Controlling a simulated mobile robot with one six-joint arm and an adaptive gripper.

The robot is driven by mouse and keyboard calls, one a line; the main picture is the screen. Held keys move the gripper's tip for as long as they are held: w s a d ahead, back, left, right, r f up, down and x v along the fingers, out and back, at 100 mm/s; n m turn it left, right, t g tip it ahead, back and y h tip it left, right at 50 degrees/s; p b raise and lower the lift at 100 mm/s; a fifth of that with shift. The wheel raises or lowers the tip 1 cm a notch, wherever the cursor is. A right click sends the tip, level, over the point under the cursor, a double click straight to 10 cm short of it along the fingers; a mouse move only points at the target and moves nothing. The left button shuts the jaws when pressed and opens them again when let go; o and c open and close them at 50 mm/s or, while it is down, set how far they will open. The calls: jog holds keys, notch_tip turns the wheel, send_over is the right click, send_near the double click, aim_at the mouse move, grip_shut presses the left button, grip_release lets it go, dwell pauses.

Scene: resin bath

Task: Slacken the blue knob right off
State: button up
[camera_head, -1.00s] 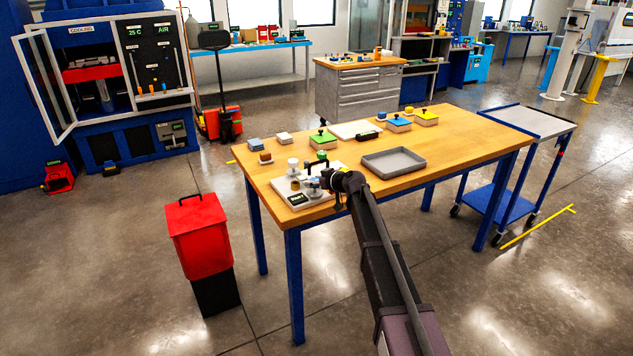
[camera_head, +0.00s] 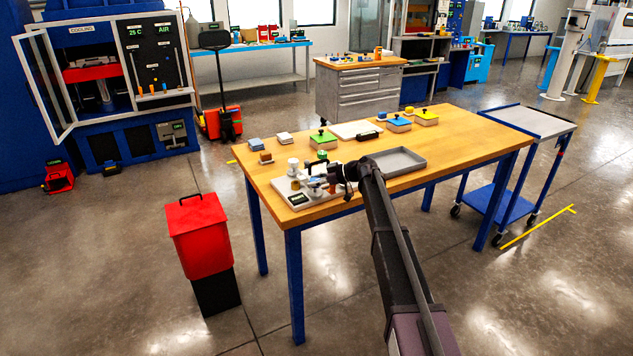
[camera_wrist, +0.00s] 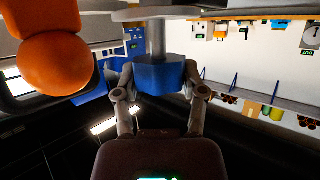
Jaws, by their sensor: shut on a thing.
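The blue knob (camera_wrist: 160,74) is in the upper middle of the wrist view, on a grey metal stem. My gripper (camera_wrist: 160,84) has one finger on each side of it and is shut on it. In the head view my gripper (camera_head: 328,176) reaches from the right to the white bench device (camera_head: 297,200) at the table's near left corner. The knob is too small and covered there to make out clearly. A rounded orange part (camera_wrist: 53,62) is close by, at the left of the wrist view.
A grey tray (camera_head: 394,163) lies right of the device, close to my arm. A green-topped box (camera_head: 323,142) and small blocks (camera_head: 265,157) stand behind it on the wooden table (camera_head: 460,145). A red bin (camera_head: 200,240) stands on the floor to the left.

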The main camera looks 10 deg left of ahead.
jog(key=shift+w+d, duration=0.1)
jog(key=shift+d, duration=0.05)
jog(key=o, duration=1.2)
jog(key=shift+c, duration=0.2)
jog(key=shift+r, duration=0.1)
